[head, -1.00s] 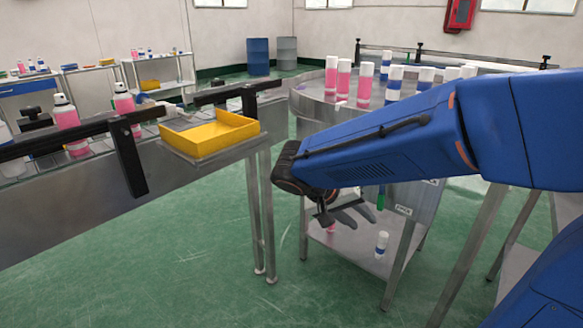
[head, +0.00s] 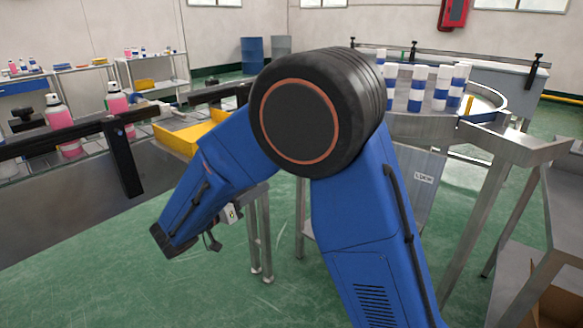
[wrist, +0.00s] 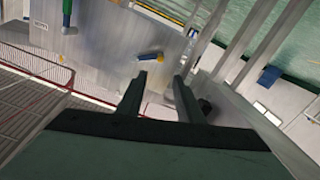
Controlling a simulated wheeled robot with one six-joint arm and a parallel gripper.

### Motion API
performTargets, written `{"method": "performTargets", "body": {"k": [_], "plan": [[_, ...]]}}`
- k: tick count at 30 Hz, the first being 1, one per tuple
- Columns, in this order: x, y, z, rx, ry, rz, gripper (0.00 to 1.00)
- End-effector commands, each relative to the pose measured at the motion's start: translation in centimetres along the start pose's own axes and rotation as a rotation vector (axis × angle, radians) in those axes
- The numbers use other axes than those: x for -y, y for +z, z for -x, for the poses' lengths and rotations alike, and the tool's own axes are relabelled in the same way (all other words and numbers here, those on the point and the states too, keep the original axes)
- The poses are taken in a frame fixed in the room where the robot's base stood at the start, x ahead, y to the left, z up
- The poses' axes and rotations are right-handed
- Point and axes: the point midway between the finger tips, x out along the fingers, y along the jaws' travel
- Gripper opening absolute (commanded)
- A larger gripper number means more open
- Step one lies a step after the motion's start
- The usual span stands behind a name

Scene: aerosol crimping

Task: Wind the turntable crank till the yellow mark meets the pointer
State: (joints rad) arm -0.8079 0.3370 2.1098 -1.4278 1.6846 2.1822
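The round turntable (head: 490,113) stands at the right back of the head view, with several white-and-blue cans on it. Its left part is hidden behind my arm. A yellow mark (head: 468,105) shows near its rim; I cannot make out the pointer. A panel labelled LOCK (head: 424,178) hangs below. In the wrist view a green-and-blue handle (wrist: 67,14) stands by a grey panel; I cannot tell whether it is the crank. My gripper (wrist: 160,78) is open and empty, its two dark fingers apart and clear of the handle.
A yellow tray (head: 180,136) sits at the conveyor end, partly behind my arm. Pink cans (head: 60,117) stand by the black rail (head: 60,139). Green floor (head: 90,285) is open at front left.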

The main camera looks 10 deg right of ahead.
Motion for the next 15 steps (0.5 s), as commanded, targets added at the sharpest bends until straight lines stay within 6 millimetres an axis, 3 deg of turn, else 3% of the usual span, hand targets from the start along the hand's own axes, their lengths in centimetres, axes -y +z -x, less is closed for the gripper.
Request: {"method": "performTargets", "body": {"k": [5,15], "plan": [[0.2,-0.1,-1.0,-0.006,-0.001,-0.006,0.33],[0.1,0.0,-6.7,-0.004,0.001,-0.004,0.33]]}}
